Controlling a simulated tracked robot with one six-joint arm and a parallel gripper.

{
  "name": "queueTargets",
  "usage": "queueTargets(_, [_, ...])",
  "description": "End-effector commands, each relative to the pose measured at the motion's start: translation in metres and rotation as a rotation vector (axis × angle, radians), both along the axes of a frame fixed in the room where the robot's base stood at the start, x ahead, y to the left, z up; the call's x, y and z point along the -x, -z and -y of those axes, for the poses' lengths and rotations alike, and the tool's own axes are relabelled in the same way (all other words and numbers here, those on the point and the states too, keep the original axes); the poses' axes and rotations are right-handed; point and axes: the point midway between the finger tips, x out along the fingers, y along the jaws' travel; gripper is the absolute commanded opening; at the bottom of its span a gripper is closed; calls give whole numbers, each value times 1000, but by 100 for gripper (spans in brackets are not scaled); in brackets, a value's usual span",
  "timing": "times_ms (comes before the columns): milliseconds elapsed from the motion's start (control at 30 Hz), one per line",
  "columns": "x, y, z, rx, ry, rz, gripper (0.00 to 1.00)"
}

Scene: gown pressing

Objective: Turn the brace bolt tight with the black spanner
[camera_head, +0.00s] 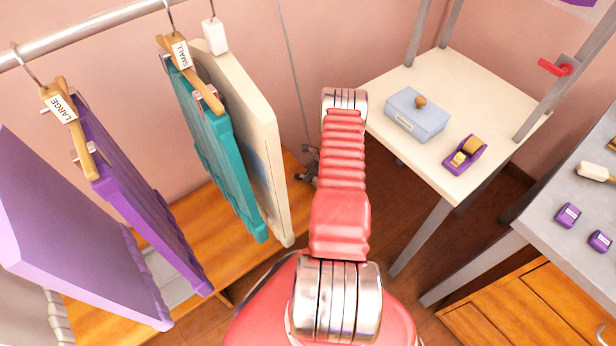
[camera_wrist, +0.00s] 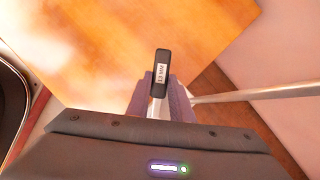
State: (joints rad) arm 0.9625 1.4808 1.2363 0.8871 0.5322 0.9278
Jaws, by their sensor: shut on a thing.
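The black spanner (camera_wrist: 162,62), with a white label that seems to read 13 MM, is upright in the wrist view. My gripper (camera_wrist: 160,98) is shut on it, with a grey-purple finger on each side. A pale metal part shows below the black part, between the fingers. In the head view my red arm reaches away from me, and the gripper is mostly hidden behind it, low by the wooden bench. I cannot make out the brace bolt in either view. A thin metal bar (camera_wrist: 265,91) runs to the right beside the gripper in the wrist view.
Purple, teal and cream gowns hang from a rail (camera_head: 85,32) at left, above a wooden bench (camera_head: 192,215).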

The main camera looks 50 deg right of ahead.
Motion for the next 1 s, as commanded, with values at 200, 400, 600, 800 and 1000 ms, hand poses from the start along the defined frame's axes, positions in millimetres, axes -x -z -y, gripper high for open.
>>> queueTargets(200, [1, -3, -1, -2, -1, -1, 0])
queueTargets(400, [1, -8, 0, 0, -1, 0, 0])
queueTargets(600, [1, -11, 0, 0, -1, 0, 0])
queueTargets(800, [1, -12, 0, -1, -2, -1, 0])
queueTargets(1000, [1, -13, 0, 0, -1, 0, 0])
